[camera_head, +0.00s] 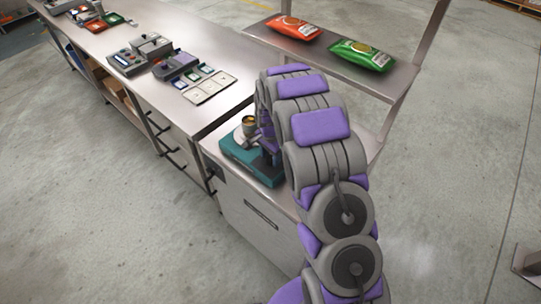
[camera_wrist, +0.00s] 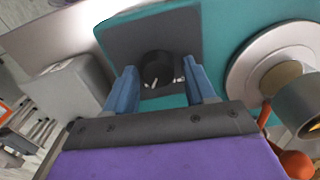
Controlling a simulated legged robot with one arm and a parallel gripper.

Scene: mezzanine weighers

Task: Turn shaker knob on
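The shaker (camera_head: 236,152) is a teal box on the low metal cabinet beside the long bench, partly hidden by my arm. Its teal housing (camera_wrist: 232,28) fills the top of the wrist view, with a dark grey front panel (camera_wrist: 118,40). The black knob (camera_wrist: 157,68) sits on that panel, with small white marks by its lower edge. My gripper (camera_wrist: 160,84) is open, with one blue finger to each side of the knob and gaps between. I cannot tell how deep the fingers reach around it. In the head view my gripper is mostly hidden behind my arm.
A round metal platform (camera_wrist: 262,62) with a cup (camera_wrist: 300,105) on it lies right of the knob in the wrist view. A grey box (camera_wrist: 70,95) stands left. A shelf (camera_head: 345,68) holds an orange bag (camera_head: 293,27) and a green bag (camera_head: 360,54).

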